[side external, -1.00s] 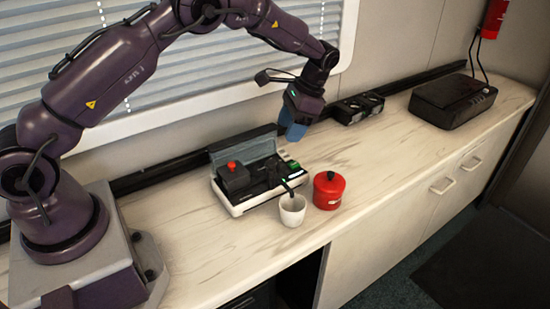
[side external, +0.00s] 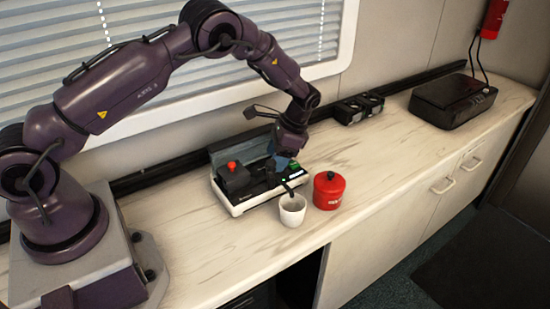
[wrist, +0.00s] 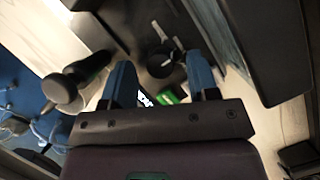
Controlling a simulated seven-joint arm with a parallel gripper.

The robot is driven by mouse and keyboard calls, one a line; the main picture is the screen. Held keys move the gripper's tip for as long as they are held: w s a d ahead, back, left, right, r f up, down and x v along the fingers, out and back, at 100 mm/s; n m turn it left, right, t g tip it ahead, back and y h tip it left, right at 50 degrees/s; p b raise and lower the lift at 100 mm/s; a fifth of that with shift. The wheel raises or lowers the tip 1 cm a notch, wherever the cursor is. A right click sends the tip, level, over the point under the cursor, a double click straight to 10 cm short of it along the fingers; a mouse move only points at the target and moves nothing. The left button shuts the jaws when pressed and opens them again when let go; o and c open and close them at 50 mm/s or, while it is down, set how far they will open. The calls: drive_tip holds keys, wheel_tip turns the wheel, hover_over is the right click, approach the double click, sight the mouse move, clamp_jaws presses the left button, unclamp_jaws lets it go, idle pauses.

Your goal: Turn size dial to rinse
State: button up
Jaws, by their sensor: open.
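A small black and white machine (side external: 240,206) with a raised grey lid stands on the counter. It has a black block with a red knob on its left and a small green display at its right. In the wrist view, a round black dial (wrist: 161,61) with a pale mark beside it lies on the dark panel, near the green part. My gripper (side external: 280,163) points down over the machine's right part. In the wrist view its two blue fingers are open and empty (wrist: 160,80), one on each side of the dial's line. I cannot tell whether they touch it, or which setting it shows.
A white cup (side external: 293,210) stands at the machine's front, under a black spout or handle. A red canister (side external: 329,190) is right beside it. A black double-unit box (side external: 358,107) and a black case (side external: 453,102) stand farther right. The counter between is clear.

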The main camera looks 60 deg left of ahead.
drive_tip(key=shift+s+a+f, duration=0.1)
drive_tip(key=shift+s+f, duration=0.05)
drive_tip(key=shift+f, duration=0.3)
drive_tip(key=shift+c, duration=0.2)
drive_tip(key=c, duration=0.8)
drive_tip(key=shift+c, duration=0.2)
drive_tip(key=shift+a+r+n+g+h, duration=0.15)
drive_tip(key=shift+n+h, duration=0.35)
drive_tip(key=shift+n, duration=0.9)
drive_tip(key=shift+d+f+n+g+h, duration=0.15)
drive_tip(key=shift+n+h, duration=0.35)
drive_tip(key=shift+n, duration=0.9)
drive_tip(key=shift+a+r, duration=0.1)
drive_tip(key=o, duration=0.9)
